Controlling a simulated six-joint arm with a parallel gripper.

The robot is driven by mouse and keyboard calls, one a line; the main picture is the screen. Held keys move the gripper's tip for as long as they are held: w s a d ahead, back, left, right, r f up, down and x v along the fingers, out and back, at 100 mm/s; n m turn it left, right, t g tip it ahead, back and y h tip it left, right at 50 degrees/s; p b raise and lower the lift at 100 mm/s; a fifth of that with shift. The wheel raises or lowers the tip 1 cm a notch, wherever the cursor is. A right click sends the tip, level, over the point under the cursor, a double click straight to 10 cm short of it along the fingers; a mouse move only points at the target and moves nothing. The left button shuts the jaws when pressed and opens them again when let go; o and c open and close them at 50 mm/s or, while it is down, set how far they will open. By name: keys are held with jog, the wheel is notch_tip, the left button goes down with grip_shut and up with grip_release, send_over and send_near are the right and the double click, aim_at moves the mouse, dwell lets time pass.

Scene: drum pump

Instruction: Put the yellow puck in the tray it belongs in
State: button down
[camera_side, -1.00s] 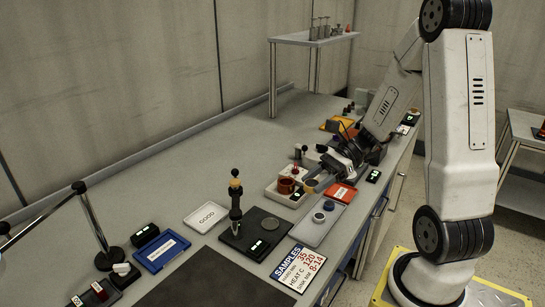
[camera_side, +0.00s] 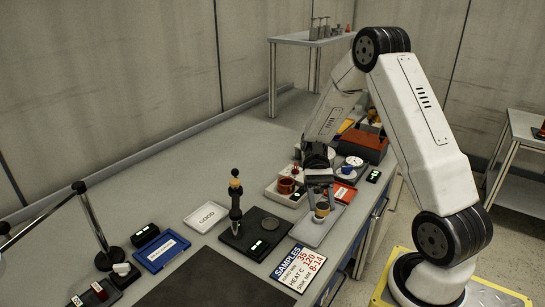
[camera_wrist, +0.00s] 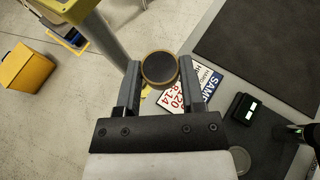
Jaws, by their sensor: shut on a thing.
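My gripper (camera_side: 321,200) is shut on the yellow puck (camera_side: 322,208), above the long grey tray (camera_side: 308,236) in the side view. In the wrist view the puck (camera_wrist: 160,69) shows a dark round face with a tan-orange rim between my fingertips (camera_wrist: 158,75). A small pale ring-like piece (camera_side: 318,218) sits in the grey tray just below the held puck. A white tray marked GOOD (camera_side: 200,221), a blue tray with a white label (camera_side: 158,261) and a red tray with a label (camera_side: 346,189) lie on the bench.
A black device with an upright post (camera_side: 236,205) stands left of the grey tray. The SAMPLES sign (camera_side: 291,265) lies in front. White bins (camera_side: 283,197) with an orange-brown cup stand behind. A dark mat (camera_side: 212,280) lies front left. The bench's back left is clear.

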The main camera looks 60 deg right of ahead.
jog(key=w+d+n+t+h, duration=0.1)
jog(key=w+d+n+h, duration=0.1)
jog(key=w+n+h, duration=0.75)
jog(key=w+d+n+t+h, duration=0.1)
jog(key=w+d+n+h, duration=0.2)
jog(key=w+n+h, duration=0.7)
jog(key=w+a+r+n+t+h, duration=0.1)
jog(key=w+a+r+n+t, duration=0.2)
jog(key=w+a+n+t, duration=0.4)
jog(key=w+a+r+n+t+h, duration=0.2)
jog(key=w+a+r+n+t, duration=0.1)
jog(key=w+a+n+t, duration=0.5)
jog(key=shift+n+g+y, duration=0.25)
jog(key=shift+n+g, duration=0.1)
jog(key=shift+g, duration=0.45)
jog(key=f, duration=0.5)
jog(key=d+f, duration=0.1)
jog(key=f, duration=0.4)
jog(key=d+f, duration=0.1)
jog(key=f, duration=0.4)
jog(key=shift+s+d+f, duration=0.2)
jog(key=shift+s+f, duration=0.2)
jog(key=shift+f, duration=0.35)
jog(key=shift+f, duration=0.1)
jog(key=shift+f, duration=1.05)
